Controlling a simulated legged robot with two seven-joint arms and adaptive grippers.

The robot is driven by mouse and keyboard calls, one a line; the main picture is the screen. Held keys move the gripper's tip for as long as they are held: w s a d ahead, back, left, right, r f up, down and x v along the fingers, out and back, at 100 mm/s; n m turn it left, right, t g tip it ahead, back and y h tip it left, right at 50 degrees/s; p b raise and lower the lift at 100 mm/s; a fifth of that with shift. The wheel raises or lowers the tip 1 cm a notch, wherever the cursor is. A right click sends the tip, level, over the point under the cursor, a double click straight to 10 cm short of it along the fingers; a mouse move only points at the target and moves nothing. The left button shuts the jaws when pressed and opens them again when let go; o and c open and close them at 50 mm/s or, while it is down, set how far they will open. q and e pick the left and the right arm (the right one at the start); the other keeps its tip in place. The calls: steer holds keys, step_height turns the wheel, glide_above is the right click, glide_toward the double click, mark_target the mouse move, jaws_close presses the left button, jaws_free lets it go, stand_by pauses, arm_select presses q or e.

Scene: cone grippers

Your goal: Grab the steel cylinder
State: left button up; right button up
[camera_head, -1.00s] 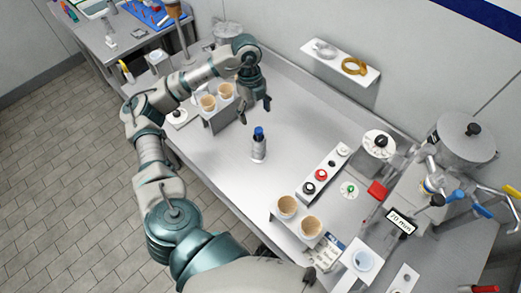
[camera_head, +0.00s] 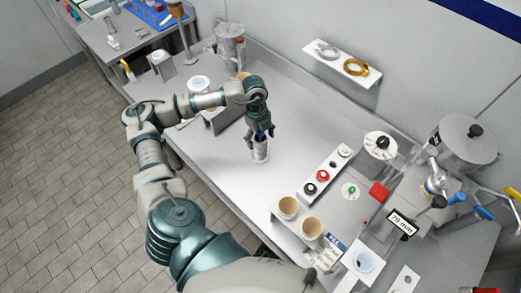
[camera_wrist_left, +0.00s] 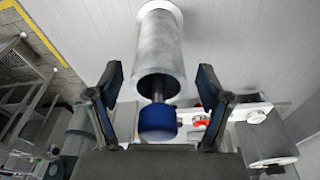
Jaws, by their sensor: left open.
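The steel cylinder (camera_head: 260,152) stands upright on the metal table, with a blue top that my left gripper partly covers in the head view. In the left wrist view the steel cylinder (camera_wrist_left: 160,52) shows with a dark stem and a blue knob (camera_wrist_left: 157,122) at its near end. My left gripper (camera_head: 262,132) is at the top of the cylinder. In the left wrist view the fingers of my left gripper (camera_wrist_left: 158,100) are open, one on each side of the blue knob, with gaps on both sides. My right gripper is not in view.
A holder with two tan cups (camera_head: 288,207) stands toward the front. A control strip with several knobs (camera_head: 323,175) lies right of the cylinder. A wall shelf (camera_head: 342,62) carries rings at the back. The table (camera_head: 215,165) left of the cylinder is bare.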

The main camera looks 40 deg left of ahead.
arm_select(q)
steer(key=shift+a, duration=0.1)
jaws_close()
steer(key=shift+r, duration=0.1)
